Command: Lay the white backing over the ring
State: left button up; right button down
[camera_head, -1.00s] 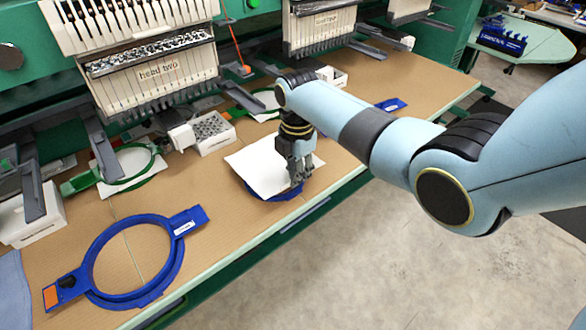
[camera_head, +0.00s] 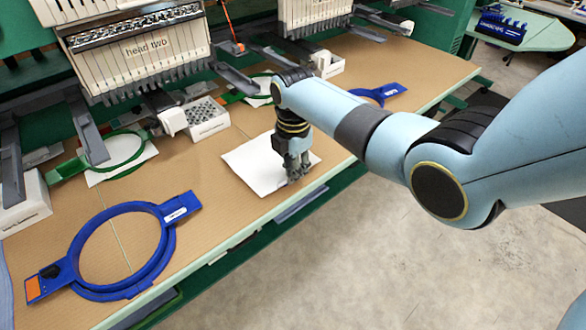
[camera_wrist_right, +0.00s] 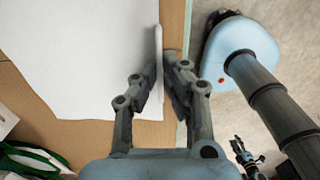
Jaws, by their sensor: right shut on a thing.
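The white backing (camera_head: 255,166) is a pale sheet by the front edge of the brown table in the head view. It also fills much of the right wrist view (camera_wrist_right: 80,55). My right gripper (camera_head: 297,174) is shut on its right edge, which stands up between the fingers in the wrist view (camera_wrist_right: 160,72). A blue ring with two side arms (camera_head: 163,245) lies at the front left, uncovered and apart from the backing. No ring shows under the backing; whether one is hidden there I cannot tell.
Another blue frame (camera_head: 378,93) lies farther back, partly behind my right arm. A green hoop (camera_head: 118,152) with white sheet lies at the left. A white box (camera_head: 206,118) stands below the machine head (camera_head: 140,55). Bare table separates the blue ring and the backing.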

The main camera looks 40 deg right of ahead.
dwell(0.3)
jog(key=c, duration=1.4)
grip_release()
